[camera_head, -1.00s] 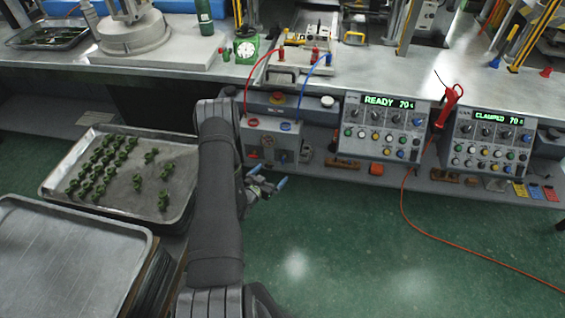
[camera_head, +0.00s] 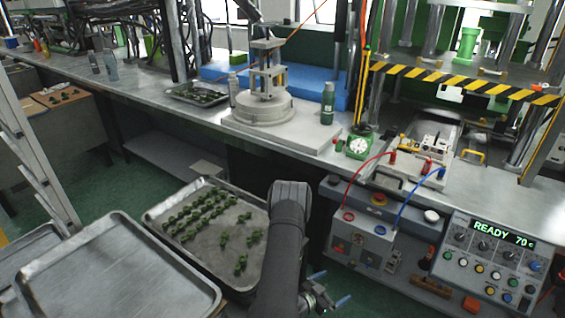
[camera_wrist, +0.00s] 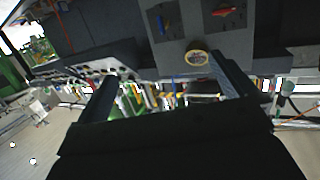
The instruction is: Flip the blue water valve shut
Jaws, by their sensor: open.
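The grey valve box (camera_head: 360,245) stands under the bench edge, with a red and a blue hose on its top. In the wrist view the blue valve handle (camera_wrist: 161,23) is on a dark plate and points up and down in the picture. The red valve handle (camera_wrist: 223,11) beside it lies crosswise. My gripper (camera_head: 330,290) is in front of and below the box, apart from it. It also shows in the wrist view (camera_wrist: 166,75), its fingers spread with nothing between them. The blue handle is too small to read in the head view.
A control panel (camera_head: 488,262) reading READY 70 stands right of the box. A tray (camera_head: 205,250) of green pieces and an empty tray (camera_head: 118,275) lie to the left. An orange block (camera_head: 471,304) is on the lower shelf. A yellow ring (camera_wrist: 196,57) is near the valves.

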